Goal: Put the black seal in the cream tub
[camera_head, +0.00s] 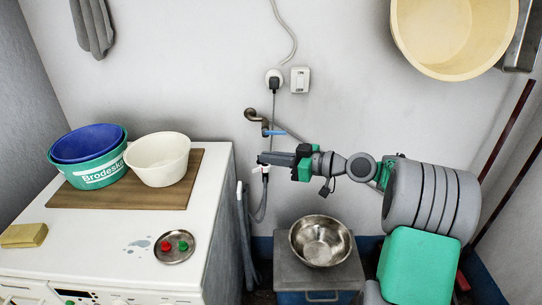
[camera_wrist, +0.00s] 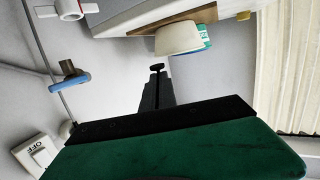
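The cream tub (camera_head: 158,165) stands upright on a wooden board on the white machine, right beside a green tub. It also shows in the wrist view (camera_wrist: 176,38), beyond my fingertips. My gripper (camera_head: 262,160) is in the air right of the machine, in front of the wall, pointing left. In the wrist view my fingers (camera_wrist: 157,72) are close together, with the black seal (camera_wrist: 157,66) as a small dark disc at their tips. The seal is too small to make out clearly in the head view. The inside bottom of the tub is mostly hidden.
A blue bowl (camera_head: 88,142) sits in the green tub (camera_head: 98,172). A metal dish (camera_head: 175,257) holds a red and a green piece. A yellow sponge block (camera_head: 23,235) lies at left. A tap (camera_head: 258,117) and hose are near my gripper. A steel bowl (camera_head: 320,241) stands below.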

